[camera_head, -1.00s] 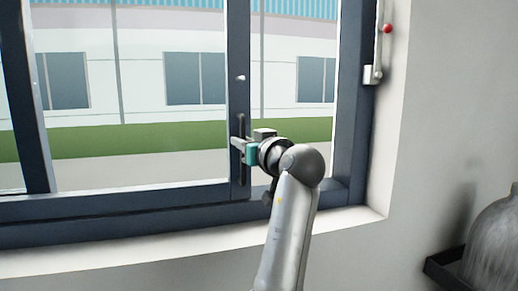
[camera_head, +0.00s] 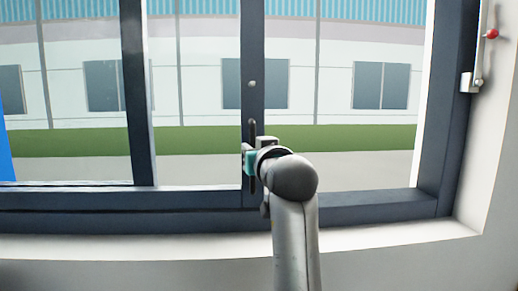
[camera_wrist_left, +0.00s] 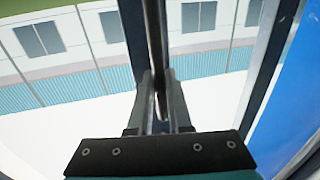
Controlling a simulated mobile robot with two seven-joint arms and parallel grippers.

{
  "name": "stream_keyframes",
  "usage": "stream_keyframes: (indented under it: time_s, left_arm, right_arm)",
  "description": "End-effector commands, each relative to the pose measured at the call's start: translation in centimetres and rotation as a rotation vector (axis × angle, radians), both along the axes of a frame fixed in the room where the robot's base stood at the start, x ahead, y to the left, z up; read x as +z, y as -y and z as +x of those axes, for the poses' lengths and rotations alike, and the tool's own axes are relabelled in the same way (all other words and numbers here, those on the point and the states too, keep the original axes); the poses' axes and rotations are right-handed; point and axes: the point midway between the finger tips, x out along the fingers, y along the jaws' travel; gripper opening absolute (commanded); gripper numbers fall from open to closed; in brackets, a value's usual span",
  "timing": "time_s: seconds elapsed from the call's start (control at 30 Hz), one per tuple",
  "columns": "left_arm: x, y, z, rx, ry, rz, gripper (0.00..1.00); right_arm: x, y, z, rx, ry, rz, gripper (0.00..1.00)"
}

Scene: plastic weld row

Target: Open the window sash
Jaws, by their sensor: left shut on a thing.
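The window sash has a dark upright stile (camera_head: 253,50) near the middle of the head view, with a slim dark upright handle (camera_head: 252,128) on it. The sash stands slid partway left, with a wide gap between its stile and the right frame post (camera_head: 447,110). My left gripper (camera_head: 248,160) is shut on the handle; its arm hides part of the lower stile. In the left wrist view, the two fingers (camera_wrist_left: 160,100) close around the upright handle bar. My right gripper is not in view.
Another dark upright bar (camera_head: 136,90) stands left of the sash stile. A pale sill (camera_head: 130,245) runs below the window. A lever with a red knob (camera_head: 491,34) is on the right wall. A blue surface (camera_head: 4,145) shows at the left edge.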

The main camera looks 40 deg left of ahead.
Motion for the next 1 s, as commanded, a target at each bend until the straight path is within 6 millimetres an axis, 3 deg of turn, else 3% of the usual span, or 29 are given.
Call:
stream_keyframes:
  time_s: [0.27, 0.3, 0.57, 1.0]
  left_arm:
    - [0.20, -0.02, -0.04, 0.000, 0.004, 0.006, 0.00]
    - [0.21, -0.02, -0.04, 0.000, 0.005, 0.006, 0.19]
    - [0.12, 0.00, 0.01, -0.001, 0.002, 0.004, 0.47]
    - [0.08, -0.20, 0.30, -0.003, 0.000, 0.002, 0.47]
  right_arm:
    - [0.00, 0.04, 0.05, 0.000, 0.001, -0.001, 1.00]
    - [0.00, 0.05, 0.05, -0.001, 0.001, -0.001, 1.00]
    - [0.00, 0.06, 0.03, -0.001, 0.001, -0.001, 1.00]
    - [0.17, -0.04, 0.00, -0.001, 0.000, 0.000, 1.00]
